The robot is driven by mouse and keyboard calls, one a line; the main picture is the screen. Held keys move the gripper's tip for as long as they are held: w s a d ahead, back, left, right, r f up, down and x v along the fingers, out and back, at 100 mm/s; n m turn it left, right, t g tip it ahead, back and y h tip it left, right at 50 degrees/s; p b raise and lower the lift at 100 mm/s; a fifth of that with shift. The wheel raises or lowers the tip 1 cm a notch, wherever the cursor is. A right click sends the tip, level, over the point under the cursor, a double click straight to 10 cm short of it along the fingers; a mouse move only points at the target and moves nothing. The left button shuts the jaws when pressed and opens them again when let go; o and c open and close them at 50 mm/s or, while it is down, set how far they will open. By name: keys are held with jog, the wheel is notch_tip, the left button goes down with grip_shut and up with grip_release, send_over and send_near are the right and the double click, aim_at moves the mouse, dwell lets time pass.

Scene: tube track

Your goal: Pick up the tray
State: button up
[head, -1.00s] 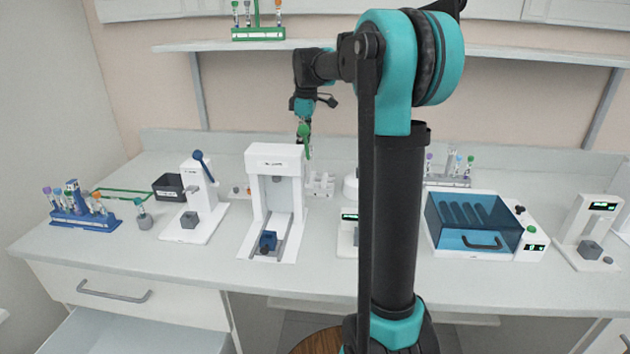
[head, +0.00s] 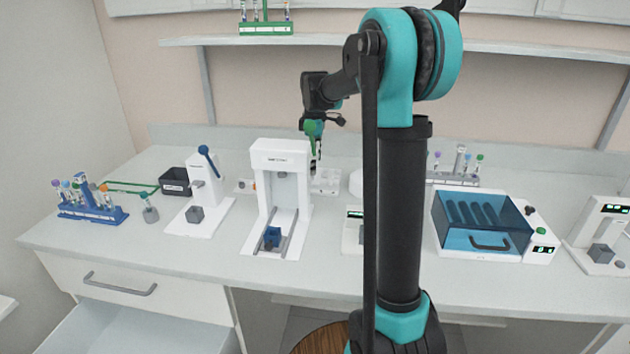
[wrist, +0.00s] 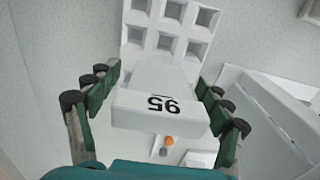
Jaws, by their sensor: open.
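The tray is a white block with square wells (wrist: 165,41) and a lower front part marked with dark digits (wrist: 155,105). In the wrist view the tray lies between the fingers of my gripper (wrist: 160,88), one finger on each side. The gripper is open, and I see no clear contact with the tray. In the head view the tray (head: 327,181) sits on the bench behind the tall white device, and my gripper (head: 314,168) is at its left end. The device partly hides that end.
The tall white device (head: 281,150) stands just in front and left of the gripper. A lever press (head: 197,205) and dark bin (head: 175,183) are further left. A blue-lidded machine (head: 482,222) is at right. A shelf (head: 400,43) runs above the bench.

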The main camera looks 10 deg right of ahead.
jog(key=shift+c, duration=0.3)
jog(key=c, duration=1.2)
jog(key=shift+c, duration=0.3)
jog(key=shift+r, duration=0.15)
jog(key=shift+r, duration=0.2)
notch_tip(320, 180, up, 11)
jog(key=shift+r, duration=0.15)
jog(key=s+d, duration=0.5)
jog(key=s, duration=0.2)
jog(key=s+d, duration=0.4)
jog(key=s, duration=0.4)
jog(key=shift+d, duration=0.35)
jog(key=shift+s+d, duration=0.1)
